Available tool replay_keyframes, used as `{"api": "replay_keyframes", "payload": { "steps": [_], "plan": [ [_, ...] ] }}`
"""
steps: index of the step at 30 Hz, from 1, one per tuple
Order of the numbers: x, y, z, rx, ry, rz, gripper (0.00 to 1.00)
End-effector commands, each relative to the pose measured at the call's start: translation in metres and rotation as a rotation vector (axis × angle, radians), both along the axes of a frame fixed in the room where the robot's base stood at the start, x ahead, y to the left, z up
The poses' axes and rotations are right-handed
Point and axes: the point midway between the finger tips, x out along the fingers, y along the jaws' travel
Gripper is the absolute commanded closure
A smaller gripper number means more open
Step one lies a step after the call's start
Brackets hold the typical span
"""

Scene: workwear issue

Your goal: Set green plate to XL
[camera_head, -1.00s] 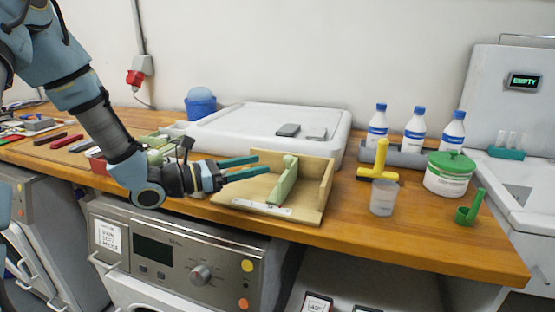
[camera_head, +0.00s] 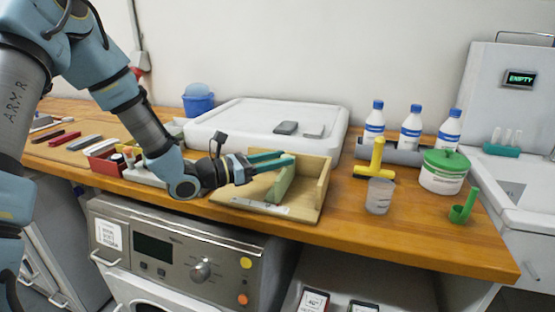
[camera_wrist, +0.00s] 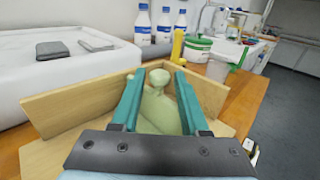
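The light green plate (camera_head: 281,184) stands upright inside a wooden corner jig (camera_head: 318,190) on the bench, with a rounded knob on its top. A white strip with markings (camera_head: 260,206) lies along the jig's front edge; its letters are too small to read. My gripper (camera_head: 288,157) reaches in from the left, with its teal fingertips at the height of the plate's top. In the wrist view the plate (camera_wrist: 157,112) lies between the two spread fingers (camera_wrist: 160,78), with small gaps beside the knob. The far fingertip partly hides the knob in the head view.
A large white case (camera_head: 240,118) stands behind the jig. To the right are a clear cup (camera_head: 380,196), a yellow tool (camera_head: 376,158), a green-lidded tub (camera_head: 442,176) and white bottles. A red bin (camera_head: 105,164) is left of my arm.

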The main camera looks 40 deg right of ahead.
Motion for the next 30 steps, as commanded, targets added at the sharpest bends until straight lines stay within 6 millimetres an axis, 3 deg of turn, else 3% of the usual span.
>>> {"api": "replay_keyframes", "payload": {
  "steps": [1,11,30],
  "plan": [
    [0.0000,0.0001,0.0001,0.000,0.000,0.000,0.62],
    [0.0000,0.0002,0.0001,0.000,0.000,0.000,1.00],
    [-0.0001,0.0002,0.0000,0.000,0.000,0.000,1.00]
  ]
}}
